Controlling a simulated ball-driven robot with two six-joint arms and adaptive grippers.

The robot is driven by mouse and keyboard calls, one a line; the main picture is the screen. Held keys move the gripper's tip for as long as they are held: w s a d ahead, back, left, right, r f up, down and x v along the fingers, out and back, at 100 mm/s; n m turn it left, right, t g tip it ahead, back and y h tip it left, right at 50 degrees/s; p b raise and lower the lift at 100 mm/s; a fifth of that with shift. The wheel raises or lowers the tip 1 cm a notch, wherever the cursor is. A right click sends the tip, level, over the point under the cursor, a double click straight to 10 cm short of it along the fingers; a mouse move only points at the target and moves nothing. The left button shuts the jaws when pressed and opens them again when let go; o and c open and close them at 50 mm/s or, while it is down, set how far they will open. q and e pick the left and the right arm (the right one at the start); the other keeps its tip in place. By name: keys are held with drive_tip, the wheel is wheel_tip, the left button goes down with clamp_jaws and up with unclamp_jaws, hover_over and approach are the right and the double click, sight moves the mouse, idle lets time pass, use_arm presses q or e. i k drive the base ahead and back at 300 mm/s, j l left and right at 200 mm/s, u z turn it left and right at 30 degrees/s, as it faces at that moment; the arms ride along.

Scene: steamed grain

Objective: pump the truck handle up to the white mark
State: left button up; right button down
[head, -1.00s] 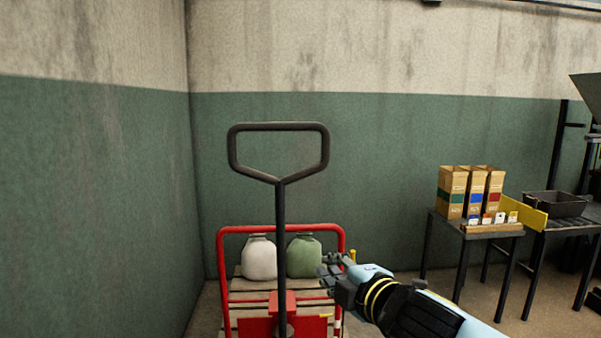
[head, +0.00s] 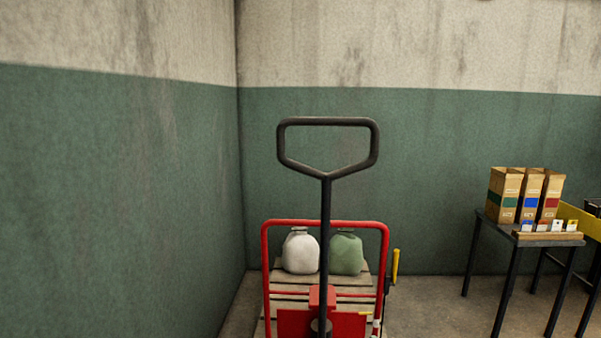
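The red pallet truck (head: 387,262) stands ahead, a little right of the middle of the head view. Its black handle (head: 326,205) stands upright, with a closed loop grip (head: 328,122) at the top. Near the truck's lower right post is a white band (head: 376,325); I cannot tell whether it is the white mark. A yellow lever (head: 395,266) sits at the truck's right side. Neither of my grippers shows in this view.
A white sack (head: 300,252) and a green sack (head: 346,254) sit on the wooden pallet behind the handle. A dark table (head: 510,232) at right carries several cartons (head: 531,196) and small cards. A green and cream wall (head: 120,190) closes the left side.

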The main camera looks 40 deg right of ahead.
sight(326, 179)
drive_tip(key=l+u, duration=0.35)
drive_tip(key=l, duration=0.15)
drive_tip(key=k+l+u, duration=0.1)
drive_tip(key=l+u, duration=0.25)
drive_tip(key=k+l+u, duration=0.15)
drive_tip(key=l+u, duration=0.2)
drive_tip(key=l, duration=0.2)
